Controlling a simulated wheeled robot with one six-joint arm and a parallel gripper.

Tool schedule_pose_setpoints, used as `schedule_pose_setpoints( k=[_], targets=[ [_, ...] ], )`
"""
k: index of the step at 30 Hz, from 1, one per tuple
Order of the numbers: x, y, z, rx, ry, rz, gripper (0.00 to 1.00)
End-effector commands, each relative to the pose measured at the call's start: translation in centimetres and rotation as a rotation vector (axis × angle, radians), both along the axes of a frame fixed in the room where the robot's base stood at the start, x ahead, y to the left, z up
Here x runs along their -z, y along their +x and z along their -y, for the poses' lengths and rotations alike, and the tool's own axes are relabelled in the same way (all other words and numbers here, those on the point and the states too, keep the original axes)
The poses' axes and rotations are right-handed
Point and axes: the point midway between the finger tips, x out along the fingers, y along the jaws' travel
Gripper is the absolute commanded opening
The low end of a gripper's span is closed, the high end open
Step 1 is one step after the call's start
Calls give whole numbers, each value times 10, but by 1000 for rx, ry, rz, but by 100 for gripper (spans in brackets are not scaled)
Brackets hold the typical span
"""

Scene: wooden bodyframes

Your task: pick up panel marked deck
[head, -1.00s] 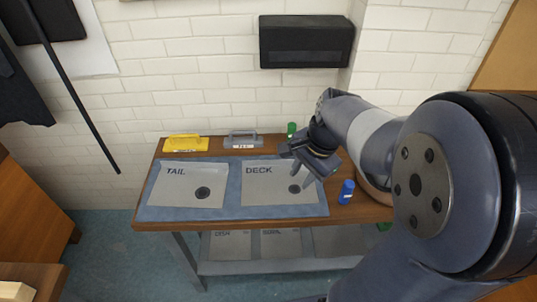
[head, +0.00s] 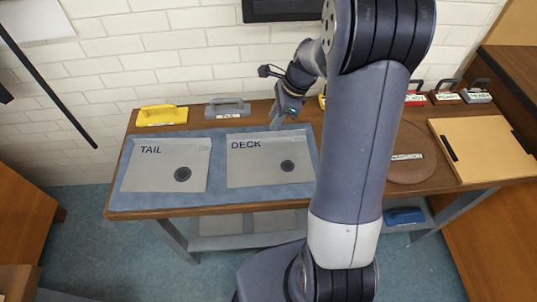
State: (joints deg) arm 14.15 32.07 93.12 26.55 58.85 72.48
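The panel marked DECK (head: 262,172) is a flat light grey sheet lying on a blue mat (head: 218,197) on the wooden table. It has a dark round disc (head: 288,165) near its right side. The panel marked TAIL (head: 150,170) lies to its left on the same mat. My gripper (head: 276,124) points down near the back edge of the DECK panel, behind and slightly left of the disc. It appears apart from the disc. It is seen edge-on, so the gap between its fingers is hidden.
A yellow-handled tool (head: 162,115) and a grey-handled one (head: 227,108) stand along the table's back edge. My arm hides the middle of the table. To the right are a round brown board (head: 408,168), a tan panel (head: 480,148) and several handled blocks. A brick wall stands behind.

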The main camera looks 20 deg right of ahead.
Motion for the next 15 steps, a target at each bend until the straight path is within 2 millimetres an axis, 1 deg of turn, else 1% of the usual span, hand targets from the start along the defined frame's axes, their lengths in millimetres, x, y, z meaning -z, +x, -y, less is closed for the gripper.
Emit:
schedule_pose_setpoints(
  k=[6,9,12,15],
  targets=[
    [29,-2,-13,-3,1,-5,28],
    [41,0,-18,-2,1,-3,28],
    [45,1,-19,-1,0,-1,28],
    [46,1,-20,-1,0,-1,28]
  ],
)
